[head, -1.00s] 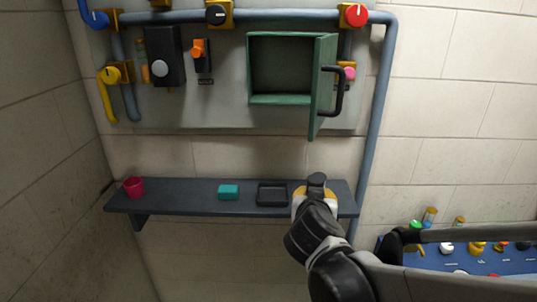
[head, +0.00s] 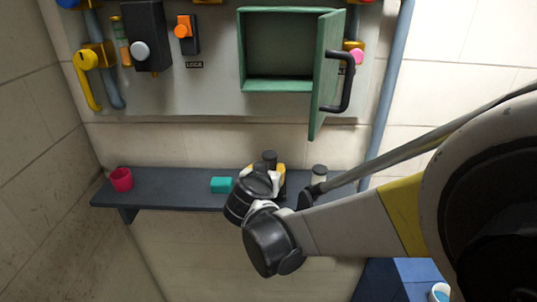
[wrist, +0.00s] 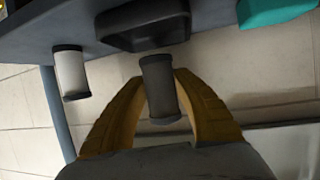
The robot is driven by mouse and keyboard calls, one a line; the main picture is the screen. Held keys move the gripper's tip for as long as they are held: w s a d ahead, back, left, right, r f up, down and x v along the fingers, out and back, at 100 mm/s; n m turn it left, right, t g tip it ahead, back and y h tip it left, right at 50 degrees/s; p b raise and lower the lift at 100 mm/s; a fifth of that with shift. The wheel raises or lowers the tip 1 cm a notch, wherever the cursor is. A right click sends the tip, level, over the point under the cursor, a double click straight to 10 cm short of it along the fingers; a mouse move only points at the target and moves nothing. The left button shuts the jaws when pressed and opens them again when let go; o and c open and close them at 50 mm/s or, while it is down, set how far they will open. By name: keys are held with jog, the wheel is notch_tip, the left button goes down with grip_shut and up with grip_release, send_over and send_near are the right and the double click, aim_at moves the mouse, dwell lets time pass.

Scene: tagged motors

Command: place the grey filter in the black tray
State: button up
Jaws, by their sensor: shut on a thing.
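My gripper (head: 268,168) is shut on the grey filter (wrist: 160,88), a dark grey cylinder with darker ends; the filter's dark top (head: 269,157) shows above the fingers in the head view. In the wrist view the black tray (wrist: 145,40), shallow with raised walls, lies just beyond the filter. A gap shows between them in the picture, but their true distance is unclear. In the head view my gripper and wrist hide the tray.
The dark shelf (head: 165,185) holds a red cup (head: 121,179), a teal block (head: 221,184) and a white cylinder with black caps (head: 319,175), also in the wrist view (wrist: 70,73). Above hangs a green cabinet (head: 275,87) with its door (head: 325,75) open.

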jog(key=shift+f+b, duration=0.35)
jog(key=shift+f, duration=1.65)
jog(key=shift+f, duration=0.15)
jog(key=o, duration=1.1)
jog(key=shift+o, duration=0.2)
